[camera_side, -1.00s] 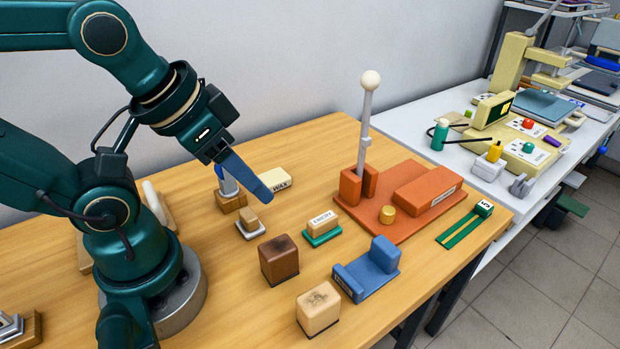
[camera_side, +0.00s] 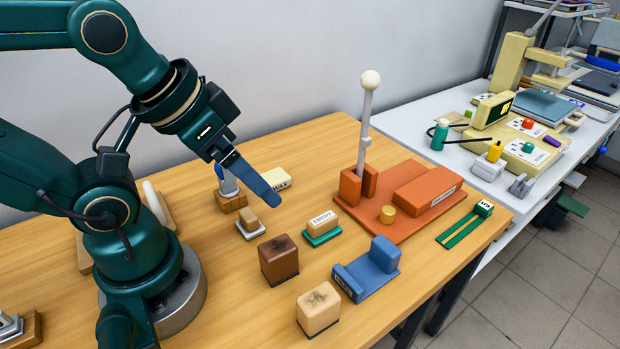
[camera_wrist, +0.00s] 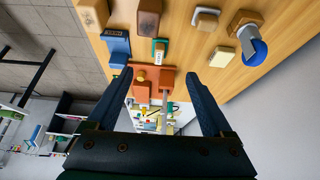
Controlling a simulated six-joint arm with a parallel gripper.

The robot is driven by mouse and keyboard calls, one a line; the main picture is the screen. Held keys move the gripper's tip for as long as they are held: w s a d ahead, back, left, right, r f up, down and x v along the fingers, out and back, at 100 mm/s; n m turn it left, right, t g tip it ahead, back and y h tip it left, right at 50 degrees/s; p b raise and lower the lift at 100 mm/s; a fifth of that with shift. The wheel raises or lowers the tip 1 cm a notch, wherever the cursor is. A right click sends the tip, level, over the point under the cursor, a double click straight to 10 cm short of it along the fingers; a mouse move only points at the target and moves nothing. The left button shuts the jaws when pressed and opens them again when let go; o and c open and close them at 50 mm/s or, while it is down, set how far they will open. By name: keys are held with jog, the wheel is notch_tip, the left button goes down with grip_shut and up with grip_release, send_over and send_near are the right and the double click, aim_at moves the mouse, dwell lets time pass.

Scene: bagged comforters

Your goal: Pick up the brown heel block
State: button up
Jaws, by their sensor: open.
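The brown heel block (camera_side: 279,260) stands upright on the wooden table, in front of my gripper and lower in the side view. It has a dark mark on its top. In the wrist view the brown block (camera_wrist: 148,20) is at the top, left of centre. My gripper (camera_side: 273,190) is above the table behind the block, apart from it, with blue fingers. In the wrist view the two fingers (camera_wrist: 160,88) are spread wide with nothing gripped between them.
A tan block (camera_side: 318,309) stands close in front of the brown one. A blue stepped piece (camera_side: 372,270) is to its right. The emery block (camera_side: 322,226), a small tan block on a grey base (camera_side: 249,222) and the wax block (camera_side: 277,178) lie behind. An orange press (camera_side: 420,205) stands farther right.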

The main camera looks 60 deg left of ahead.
aim_at(278, 246)
jog(key=w+f+g, duration=0.1)
jog(key=w+d+f+g, duration=0.1)
jog(key=f, duration=0.1)
jog(key=shift+w+d+f+g, duration=0.1)
jog(key=shift+w+f+g, duration=0.1)
jog(key=shift+g, duration=0.1)
jog(key=f+g, duration=0.1)
jog(key=f, duration=0.1)
jog(key=d+f+g, duration=0.1)
jog(key=f, duration=0.1)
jog(key=shift+s+d+f+m+g, duration=0.15)
jog(key=shift+f+m+g, duration=0.15)
jog(key=shift+f+g, duration=0.1)
jog(key=shift+s+f, duration=0.25)
jog(key=shift+f, duration=2.65)
grip_shut()
